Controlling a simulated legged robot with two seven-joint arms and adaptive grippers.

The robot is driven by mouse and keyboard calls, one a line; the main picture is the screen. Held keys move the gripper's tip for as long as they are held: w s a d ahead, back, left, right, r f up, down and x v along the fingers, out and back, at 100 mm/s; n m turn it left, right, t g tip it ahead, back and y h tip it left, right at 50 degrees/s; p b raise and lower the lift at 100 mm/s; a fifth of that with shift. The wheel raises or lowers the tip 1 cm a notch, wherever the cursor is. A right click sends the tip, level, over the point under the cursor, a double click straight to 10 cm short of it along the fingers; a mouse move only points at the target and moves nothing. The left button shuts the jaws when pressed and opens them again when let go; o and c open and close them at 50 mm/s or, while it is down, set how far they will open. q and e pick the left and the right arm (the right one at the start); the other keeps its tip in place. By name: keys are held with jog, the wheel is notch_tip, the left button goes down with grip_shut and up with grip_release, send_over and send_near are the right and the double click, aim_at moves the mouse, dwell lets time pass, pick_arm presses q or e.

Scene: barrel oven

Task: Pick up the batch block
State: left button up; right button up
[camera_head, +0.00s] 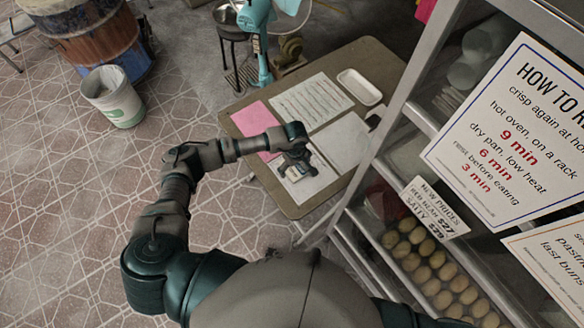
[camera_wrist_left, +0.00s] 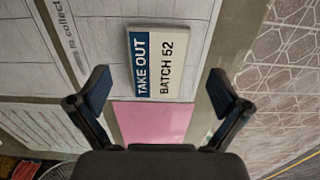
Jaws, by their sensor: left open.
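In the head view my left gripper (camera_head: 297,163) hangs over the near part of the table and largely hides the block. My right gripper is out of view.
The brown table (camera_head: 283,198) holds a pink sheet (camera_head: 254,119), printed papers (camera_head: 310,101) and a white tray (camera_head: 360,86). A glass-fronted bun cabinet (camera_head: 425,265) stands close at the right. A white bucket (camera_head: 112,97) and a barrel (camera_head: 95,40) stand on the tiled floor at the left.

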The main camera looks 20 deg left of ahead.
aim_at(295, 171)
pick_arm(q)
notch_tip(295, 171, down, 3)
jog(key=shift+w+d+f, duration=0.1)
jog(key=shift+f, duration=0.05)
jog(key=shift+d, duration=0.1)
jog(key=shift+c, duration=1)
jog(key=c, duration=1)
